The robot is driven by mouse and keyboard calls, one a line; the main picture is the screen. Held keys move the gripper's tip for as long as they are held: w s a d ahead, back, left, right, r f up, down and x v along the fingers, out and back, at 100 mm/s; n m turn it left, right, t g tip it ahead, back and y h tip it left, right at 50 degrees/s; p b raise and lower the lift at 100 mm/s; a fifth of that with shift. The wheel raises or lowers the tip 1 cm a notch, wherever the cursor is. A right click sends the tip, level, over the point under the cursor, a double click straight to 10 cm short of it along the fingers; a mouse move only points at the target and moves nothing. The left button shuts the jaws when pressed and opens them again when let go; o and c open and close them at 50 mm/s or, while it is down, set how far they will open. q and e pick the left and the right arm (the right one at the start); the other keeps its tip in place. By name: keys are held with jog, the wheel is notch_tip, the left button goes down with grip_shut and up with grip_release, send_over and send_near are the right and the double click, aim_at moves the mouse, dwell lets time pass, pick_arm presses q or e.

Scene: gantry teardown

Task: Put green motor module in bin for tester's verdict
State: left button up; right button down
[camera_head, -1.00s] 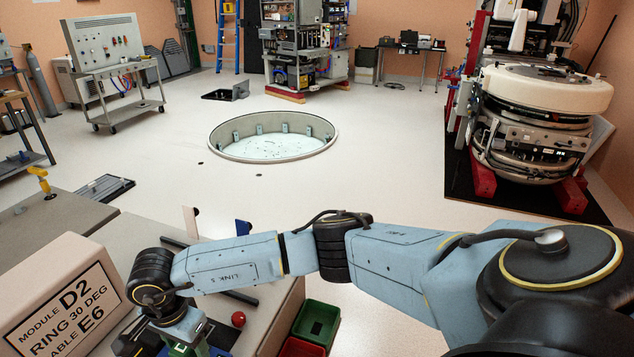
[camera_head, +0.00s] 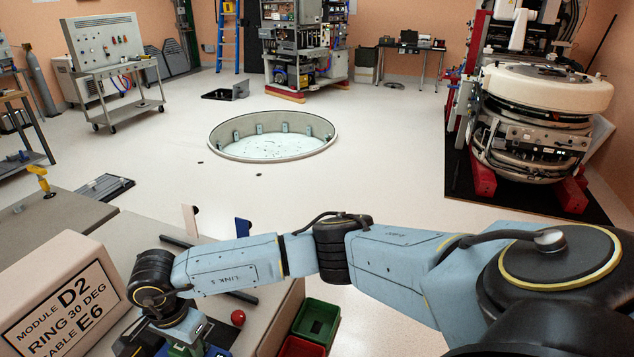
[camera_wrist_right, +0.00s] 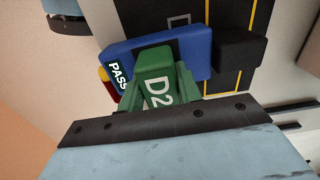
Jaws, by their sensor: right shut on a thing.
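The green motor module (camera_wrist_right: 154,72), marked D2, is in my right gripper (camera_wrist_right: 152,90) in the right wrist view. The gripper is shut on it. The module is up against or just in front of a blue tester block (camera_wrist_right: 188,50) with a black end; I cannot tell whether they touch. A label on the tester reads PASS (camera_wrist_right: 118,76). In the head view my right gripper (camera_head: 185,348) is low on the bench, partly cut off by the bottom edge. A green bin (camera_head: 335,328) and a red bin (camera_head: 302,347) stand beside the bench. My left gripper is not in view.
A box labelled Module D2, Ring 30 deg (camera_head: 62,300) stands left of my right wrist. A red ball-shaped knob (camera_head: 238,317) is on the bench (camera_head: 272,302) right of the gripper. Blue and white upright plates stand behind my forearm.

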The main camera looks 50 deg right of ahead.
jog(key=shift+r+p, duration=1.95)
jog(key=shift+r, duration=1.4)
